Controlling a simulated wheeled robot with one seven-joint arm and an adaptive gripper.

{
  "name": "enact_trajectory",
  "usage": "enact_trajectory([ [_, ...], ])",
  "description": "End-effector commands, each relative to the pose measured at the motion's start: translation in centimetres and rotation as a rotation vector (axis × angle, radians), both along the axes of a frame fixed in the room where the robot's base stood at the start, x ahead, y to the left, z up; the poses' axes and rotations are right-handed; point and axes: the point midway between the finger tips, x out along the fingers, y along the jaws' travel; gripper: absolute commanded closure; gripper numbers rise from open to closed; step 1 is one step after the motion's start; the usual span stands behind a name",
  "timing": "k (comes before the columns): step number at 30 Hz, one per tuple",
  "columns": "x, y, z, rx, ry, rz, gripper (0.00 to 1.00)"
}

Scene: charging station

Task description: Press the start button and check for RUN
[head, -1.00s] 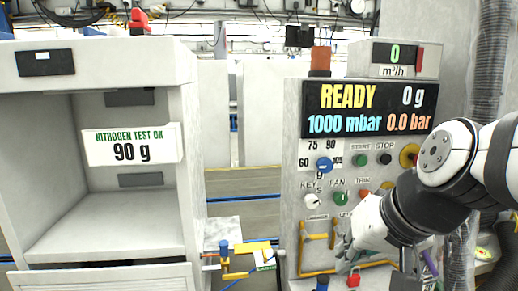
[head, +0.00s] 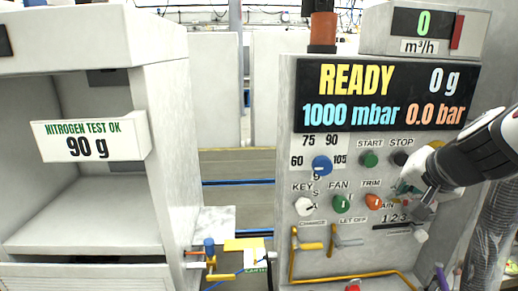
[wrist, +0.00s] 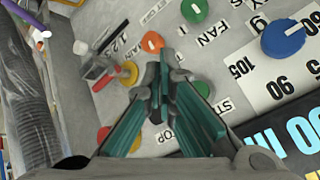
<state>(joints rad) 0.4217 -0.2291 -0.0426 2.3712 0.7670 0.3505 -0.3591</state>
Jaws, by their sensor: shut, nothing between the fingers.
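The green start button (head: 370,159) sits under the START label on the control panel (head: 285,215). My gripper (head: 405,189) is shut and empty, in front of the panel below the stop button and right of the orange TRIM knob (head: 373,202). In the wrist view my gripper's teal fingers (wrist: 165,65) meet near the panel between the TRIM knob (wrist: 152,42) and a partly covered START label (wrist: 224,100). I cannot tell whether they touch the panel. The display (head: 380,95) reads READY, 0 g, 1000 mbar and 0.0 bar.
A blue dial (head: 321,165), a white KEY knob (head: 304,206) and a green FAN knob (head: 340,204) are left of my gripper. Yellow pipes (head: 292,255) run below. An open cabinet (head: 175,150) labelled NITROGEN TEST OK, 90 g stands at left.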

Motion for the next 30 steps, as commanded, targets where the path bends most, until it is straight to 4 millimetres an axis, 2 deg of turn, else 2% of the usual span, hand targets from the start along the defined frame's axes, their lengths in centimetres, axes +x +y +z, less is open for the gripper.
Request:
enact_trajectory([
  [9,0.1,0.0,0.0,0.0,0.0,0.0,1.0],
  [14,0.8,0.0,0.0,-0.001,0.001,0.0,1.0],
  [30,7.3,0.0,0.0,0.0,0.002,0.002,1.0],
])
